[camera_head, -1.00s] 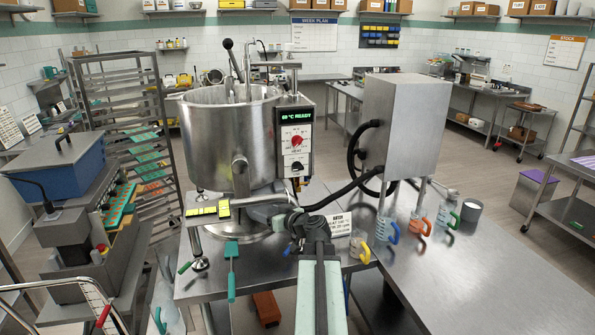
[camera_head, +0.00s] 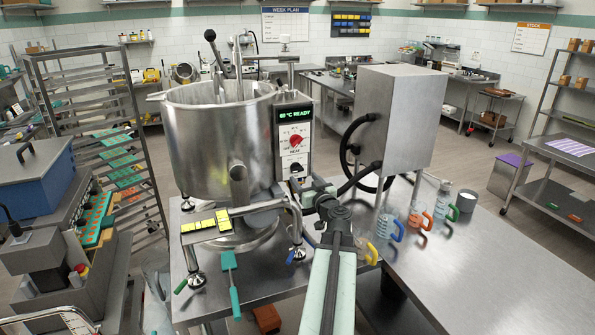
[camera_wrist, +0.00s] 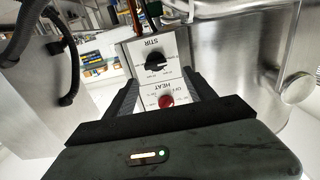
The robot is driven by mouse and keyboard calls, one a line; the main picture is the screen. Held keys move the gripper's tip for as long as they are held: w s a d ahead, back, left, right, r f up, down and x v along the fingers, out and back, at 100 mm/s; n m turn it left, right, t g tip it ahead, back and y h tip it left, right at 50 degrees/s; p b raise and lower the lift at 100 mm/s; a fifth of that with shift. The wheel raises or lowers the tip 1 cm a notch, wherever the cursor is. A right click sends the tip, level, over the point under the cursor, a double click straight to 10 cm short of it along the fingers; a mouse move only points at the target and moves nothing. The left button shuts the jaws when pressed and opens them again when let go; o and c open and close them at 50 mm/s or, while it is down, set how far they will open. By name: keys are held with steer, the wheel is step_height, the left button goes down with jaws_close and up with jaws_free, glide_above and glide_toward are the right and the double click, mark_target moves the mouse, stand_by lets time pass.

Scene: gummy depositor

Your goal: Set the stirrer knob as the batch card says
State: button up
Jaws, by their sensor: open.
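The stirrer knob (camera_wrist: 157,62) is black, under the word STIR on the white control panel, which appears upside down in the wrist view. It also shows in the head view (camera_head: 296,168), below the red heat knob (camera_head: 296,141). My gripper (camera_wrist: 160,78) is open, its two dark fingers pointing at the panel with both knobs between their lines. No contact with the stirrer knob shows. In the head view my gripper (camera_head: 302,187) is just below the panel, partly lost against it. The batch card cannot be read; my arm covers where a white card stood.
The steel kettle (camera_head: 215,140) stands beside the panel. A grey box (camera_head: 403,115) with black hoses (camera_head: 352,180) is at right. Several jugs (camera_head: 417,217) stand on the steel table (camera_head: 480,265).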

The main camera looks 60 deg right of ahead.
mark_target(298, 170)
steer(key=x, duration=0.7)
steer(key=shift+d+f, duration=0.15)
steer(key=shift+d, duration=0.35)
steer(key=c, duration=1.1)
steer(key=shift+s+a, duration=0.2)
steer(key=shift+a, duration=0.15)
steer(key=shift+c, duration=1.3)
steer(key=shift+w+d, duration=0.2)
